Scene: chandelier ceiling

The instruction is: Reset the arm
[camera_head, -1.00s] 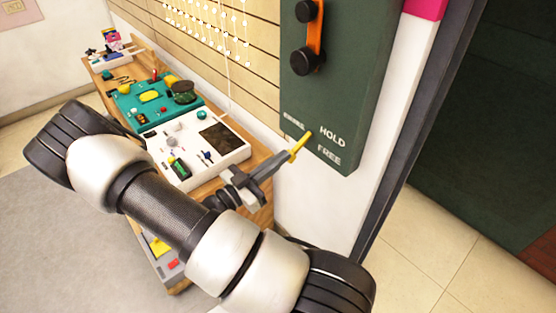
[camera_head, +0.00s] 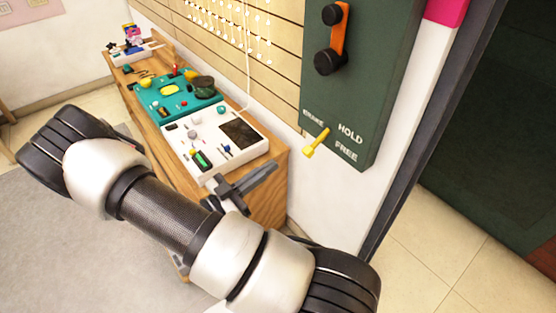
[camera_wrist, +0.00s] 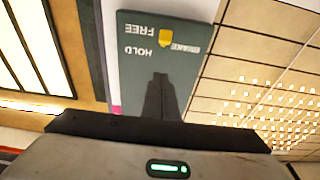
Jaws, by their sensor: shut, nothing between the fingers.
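My gripper (camera_head: 262,176) is shut and empty in the head view, in front of the bench's right end. It is below and left of the green wall panel, apart from it. In the wrist view the shut fingers (camera_wrist: 160,90) point toward the panel (camera_wrist: 190,68). The green panel (camera_head: 375,80) carries the labels BRAKE, HOLD and FREE. A yellow lever (camera_head: 316,143) sticks out near the BRAKE label, and it also shows in the wrist view (camera_wrist: 194,38). My arm crosses the lower part of the head view.
A wooden bench (camera_head: 268,203) holds a white board (camera_head: 213,138), a teal board (camera_head: 175,98) and small items at its far end. An orange bar with black knobs (camera_head: 337,38) sits on the panel. Open tiled floor (camera_head: 450,260) lies at right.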

